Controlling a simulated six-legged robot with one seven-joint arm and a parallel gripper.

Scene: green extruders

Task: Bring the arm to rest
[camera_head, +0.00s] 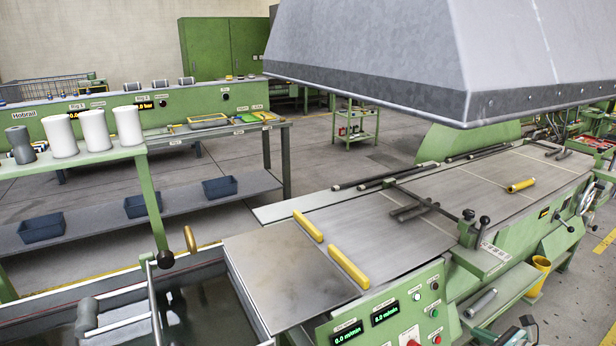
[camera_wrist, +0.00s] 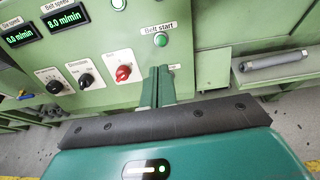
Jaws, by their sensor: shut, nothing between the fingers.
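My gripper (camera_wrist: 159,73) shows in the wrist view with its two narrow fingers together and nothing between them. Its teal body and dark front plate fill the bottom of that view. The fingers overlap the green control panel (camera_wrist: 95,20) in the picture, just below the lit green belt start button (camera_wrist: 161,40). A red knob (camera_wrist: 123,73) is to their left. I cannot tell whether the fingertips touch the panel. In the head view the control panel (camera_head: 405,290) is at the bottom centre, and a small teal and dark part that looks like my arm shows at the bottom right edge.
A grey cylinder (camera_wrist: 273,60) lies on a shelf right of the panel. A large grey hood (camera_head: 370,50) hangs over the extruder bed (camera_head: 370,235). Yellow bars (camera_head: 348,268) lie on the bed. Floor is open at the lower right.

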